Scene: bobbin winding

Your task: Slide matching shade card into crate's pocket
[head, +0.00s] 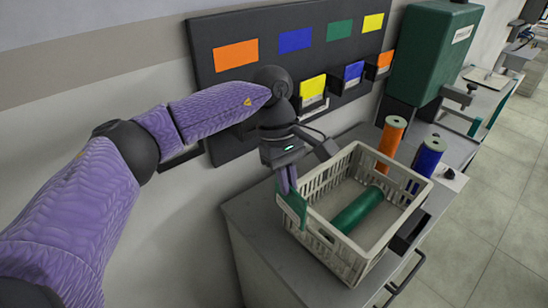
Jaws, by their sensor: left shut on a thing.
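A green shade card (292,207) is held in my left gripper (285,181), which is shut on it and points down. The card hangs at the left corner of the pale crate (334,253); I cannot tell whether it touches the wall. A green bobbin (357,209) lies inside the crate. A dark pocket-like holder (409,231) is at the crate's right side, with no card visible in it. My right gripper is not in view.
The dark wall board (222,92) carries colour swatches and pockets with yellow (312,87), blue (354,71) and orange (385,60) cards. An orange spool (391,137) and a blue spool (427,160) stand behind the crate. A green machine (428,50) is beyond.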

